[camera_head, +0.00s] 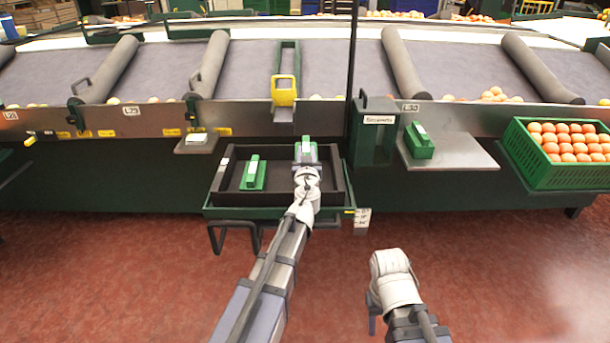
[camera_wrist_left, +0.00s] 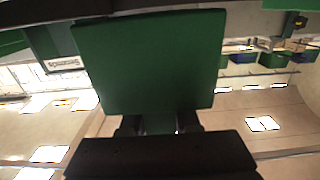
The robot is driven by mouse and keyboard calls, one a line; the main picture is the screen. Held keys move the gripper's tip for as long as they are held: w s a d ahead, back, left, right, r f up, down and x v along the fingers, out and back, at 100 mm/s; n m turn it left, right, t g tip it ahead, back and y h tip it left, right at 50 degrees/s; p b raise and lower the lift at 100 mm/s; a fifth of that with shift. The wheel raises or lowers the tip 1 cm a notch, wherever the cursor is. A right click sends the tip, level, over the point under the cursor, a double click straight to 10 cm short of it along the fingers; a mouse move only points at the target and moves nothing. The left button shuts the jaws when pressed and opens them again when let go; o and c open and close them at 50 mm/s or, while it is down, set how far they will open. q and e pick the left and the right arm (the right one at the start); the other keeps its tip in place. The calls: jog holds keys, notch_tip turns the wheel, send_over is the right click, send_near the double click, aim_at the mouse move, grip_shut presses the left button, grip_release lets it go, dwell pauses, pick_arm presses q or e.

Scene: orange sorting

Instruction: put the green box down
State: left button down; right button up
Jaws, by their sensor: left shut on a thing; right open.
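My left gripper (camera_head: 306,166) is over the right part of a black tray (camera_head: 230,200) on the sorting line's front. It is shut on a green box (camera_head: 306,148) with a pale label on top. The held box fills the middle of the left wrist view (camera_wrist_left: 150,62), just beyond the fingers (camera_wrist_left: 158,124). Whether it touches the tray floor is hidden. A second green box (camera_head: 254,174) lies in the left part of the tray. A third green box (camera_head: 419,140) stands on the grey side shelf. My right gripper (camera_head: 373,325) is open, low over the red floor and mostly hidden by its wrist.
A green crate of oranges (camera_head: 515,150) stands at the right. A dark green holder (camera_head: 375,140) and a thin black post (camera_head: 352,60) are right of the tray. A small light item (camera_head: 196,138) rests on a ledge to the left. Red floor in front is clear.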

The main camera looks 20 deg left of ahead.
pick_arm(q)
jog(key=shift+f+b, duration=1.8)
jog(key=shift+f, duration=0.25)
jog(key=shift+f, duration=0.1)
jog(key=shift+f+b, duration=0.55)
jog(key=shift+b, duration=0.1)
jog(key=c, duration=0.6)
grip_release()
jog(key=shift+c, duration=0.2)
jog(key=shift+r, duration=0.15)
jog(key=shift+r+p, duration=0.45)
jog(key=shift+p, duration=0.15)
jog(key=shift+s+r, duration=0.15)
jog(key=shift+s, duration=0.15)
jog(key=v, duration=1.1)
jog(key=shift+s, duration=0.2)
